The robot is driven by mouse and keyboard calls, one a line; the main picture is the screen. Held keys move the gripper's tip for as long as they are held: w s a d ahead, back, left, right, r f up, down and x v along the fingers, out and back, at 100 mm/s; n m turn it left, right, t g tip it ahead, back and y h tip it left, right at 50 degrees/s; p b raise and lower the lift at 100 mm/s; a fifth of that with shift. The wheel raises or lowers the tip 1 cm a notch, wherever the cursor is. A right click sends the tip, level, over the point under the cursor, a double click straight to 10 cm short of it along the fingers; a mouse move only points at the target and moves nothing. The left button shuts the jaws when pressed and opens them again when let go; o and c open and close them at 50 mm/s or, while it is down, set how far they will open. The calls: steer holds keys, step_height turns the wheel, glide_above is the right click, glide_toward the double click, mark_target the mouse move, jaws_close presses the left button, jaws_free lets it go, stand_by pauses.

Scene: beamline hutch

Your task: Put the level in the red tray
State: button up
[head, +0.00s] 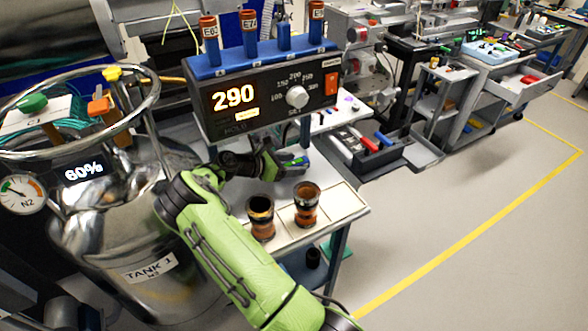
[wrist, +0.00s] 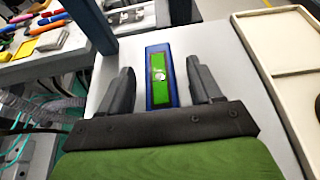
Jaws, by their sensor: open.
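The level (wrist: 160,95), a blue block with a green top and a small pale round spot, lies on a white surface in the wrist view. In the head view its blue and green end (head: 301,160) shows beside my gripper (head: 285,165). In the wrist view my gripper (wrist: 162,78) is open, with one dark finger on each side of the level and a gap on both sides. The rest of the level is hidden by my gripper in the head view. I cannot make out the red tray for sure in either view.
A cream tray (wrist: 245,38) lies right of the level. In the head view two copper-coloured cups (head: 306,217) stand near my arm. The heater box (head: 262,120) reading 290 stands behind my gripper, and a steel tank (head: 110,215) is at left. Open floor (head: 480,250) lies at right.

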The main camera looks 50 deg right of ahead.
jaws_close()
stand_by(0.3)
steer(key=shift+r, duration=0.15)
